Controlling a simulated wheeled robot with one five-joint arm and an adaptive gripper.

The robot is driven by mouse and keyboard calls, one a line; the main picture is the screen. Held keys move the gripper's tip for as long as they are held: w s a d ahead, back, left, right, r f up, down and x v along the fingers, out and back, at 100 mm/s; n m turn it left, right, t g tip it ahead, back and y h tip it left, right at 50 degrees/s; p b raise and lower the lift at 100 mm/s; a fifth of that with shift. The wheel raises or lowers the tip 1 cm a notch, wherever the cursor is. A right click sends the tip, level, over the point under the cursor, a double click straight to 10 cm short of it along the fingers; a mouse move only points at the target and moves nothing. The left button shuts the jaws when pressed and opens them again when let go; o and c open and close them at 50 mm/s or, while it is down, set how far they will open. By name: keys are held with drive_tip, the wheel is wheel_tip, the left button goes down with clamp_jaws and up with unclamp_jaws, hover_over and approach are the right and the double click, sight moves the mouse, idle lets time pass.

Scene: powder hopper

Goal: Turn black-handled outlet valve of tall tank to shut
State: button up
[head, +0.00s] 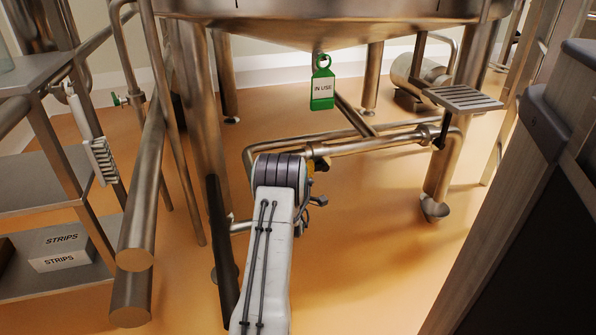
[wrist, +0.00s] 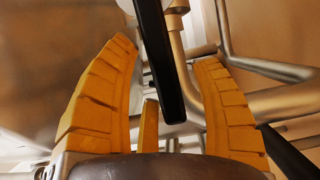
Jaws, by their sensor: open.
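The tall steel tank (head: 340,30) stands on legs at the top of the head view, with piping under its cone. In the wrist view, a long black bar (wrist: 163,65), which looks like the valve handle, runs down between the yellow fingers of my open gripper (wrist: 165,51). Gaps show on both sides of it, and I see no clear contact. Steel outlet piping (wrist: 285,100) lies behind the fingers. In the head view, my arm hides most of the gripper and the valve; only a bit of yellow (head: 311,168) shows past the wrist.
A green IN USE tag (head: 322,85) hangs under the tank. A dark cabinet (head: 530,230) fills the right. The orange floor (head: 370,270) is open between.

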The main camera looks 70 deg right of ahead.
drive_tip(key=shift+c, duration=0.2)
clamp_jaws()
drive_tip(key=shift+a+r, duration=0.1)
drive_tip(key=shift+r, duration=0.05)
